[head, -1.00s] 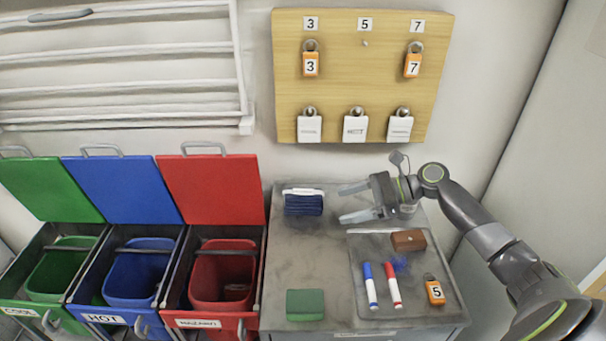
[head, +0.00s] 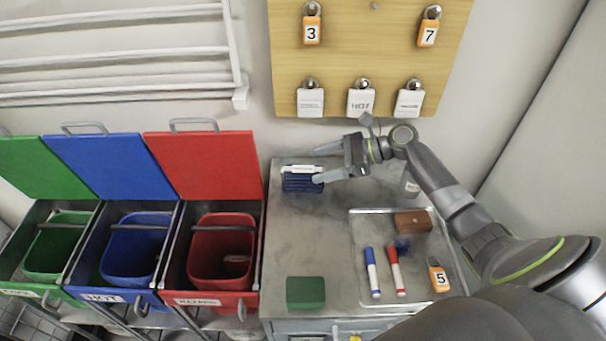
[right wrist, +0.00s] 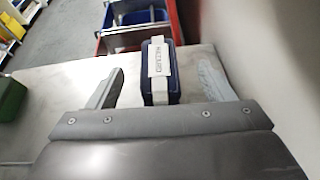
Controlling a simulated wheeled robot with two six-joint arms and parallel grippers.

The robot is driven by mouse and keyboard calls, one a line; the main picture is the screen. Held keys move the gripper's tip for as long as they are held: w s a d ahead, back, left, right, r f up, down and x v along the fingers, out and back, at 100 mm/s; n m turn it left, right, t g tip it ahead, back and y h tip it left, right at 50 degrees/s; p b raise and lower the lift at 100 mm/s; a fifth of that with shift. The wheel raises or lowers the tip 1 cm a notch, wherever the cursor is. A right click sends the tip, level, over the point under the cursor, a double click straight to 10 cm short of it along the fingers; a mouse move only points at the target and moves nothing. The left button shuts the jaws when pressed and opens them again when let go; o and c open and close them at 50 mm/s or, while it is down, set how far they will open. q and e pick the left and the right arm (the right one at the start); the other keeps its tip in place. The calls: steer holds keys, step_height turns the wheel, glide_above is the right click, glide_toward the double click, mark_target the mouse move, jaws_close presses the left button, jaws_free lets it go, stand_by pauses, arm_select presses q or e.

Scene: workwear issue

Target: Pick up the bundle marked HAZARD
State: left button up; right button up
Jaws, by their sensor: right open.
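The HAZARD bundle is a dark blue folded stack (head: 300,182) with a white band, lying near the back left of the grey cabinet top. In the right wrist view the bundle (right wrist: 174,92) shows its white label reading HAZARD. My right gripper (head: 318,164) is open at the bundle's right side, its fingertips reaching its edge. My left gripper is not in view.
A metal tray (head: 360,282) holds two markers, a brown block and padlock 5. A green block (head: 306,292) sits at the cabinet's front left. Open red (head: 205,165), blue and green bins stand left. A padlock board (head: 330,60) hangs behind.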

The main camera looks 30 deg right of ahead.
mark_target(305, 169)
steer(key=shift+w+a+f, duration=0.15)
steer(key=shift+w+a, duration=0.05)
steer(key=shift+a, duration=0.1)
steer(key=p+x, duration=0.2)
steer(key=x, duration=0.2)
steer(key=shift+a, duration=0.1)
steer(key=shift+w+a+f, duration=0.1)
steer(key=shift+a+f, duration=0.2)
steer(key=shift+a, duration=0.05)
steer(key=c, duration=1.2)
